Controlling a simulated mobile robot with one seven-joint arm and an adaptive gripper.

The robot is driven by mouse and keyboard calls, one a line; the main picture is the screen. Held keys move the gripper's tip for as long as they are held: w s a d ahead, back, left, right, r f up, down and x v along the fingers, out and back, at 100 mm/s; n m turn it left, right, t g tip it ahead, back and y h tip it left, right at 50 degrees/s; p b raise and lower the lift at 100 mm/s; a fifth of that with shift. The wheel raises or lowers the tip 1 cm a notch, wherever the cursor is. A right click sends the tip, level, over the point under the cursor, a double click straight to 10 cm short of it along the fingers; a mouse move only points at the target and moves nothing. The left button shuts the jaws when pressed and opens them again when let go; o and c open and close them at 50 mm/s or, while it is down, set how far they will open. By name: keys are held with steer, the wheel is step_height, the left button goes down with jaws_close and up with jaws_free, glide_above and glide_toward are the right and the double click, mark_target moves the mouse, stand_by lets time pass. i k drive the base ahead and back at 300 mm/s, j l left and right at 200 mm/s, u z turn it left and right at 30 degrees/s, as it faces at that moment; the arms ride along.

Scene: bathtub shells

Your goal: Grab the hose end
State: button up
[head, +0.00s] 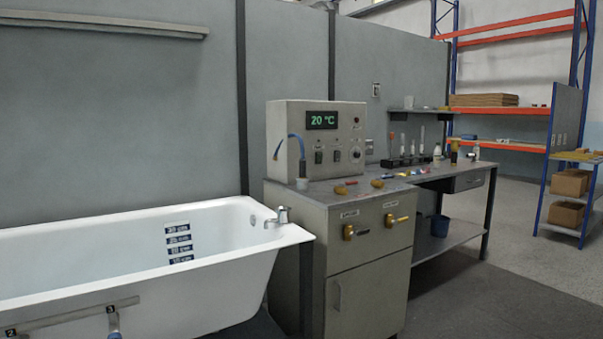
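A thin blue hose (301,152) rises in an arch at the left front of the grey control box (330,140) on the cabinet top. One end of the hose points down and left and hangs free against the box's front left edge. The other side runs down to a small pale fitting (302,184) on the cabinet top. My gripper is not in view.
Valve handles (348,232) stick out of the cabinet front. A workbench (440,175) with bottles continues right. The floor in front right is clear.

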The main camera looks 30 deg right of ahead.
mark_target(303, 162)
steer(key=i+l, duration=0.25)
steer(key=i, duration=0.25)
steer(key=i+l, duration=0.25)
steer(key=i, duration=0.25)
steer(key=i+l+z, duration=0.1)
steer(key=i, duration=0.35)
steer(key=i+l, duration=0.3)
steer(key=i, duration=0.2)
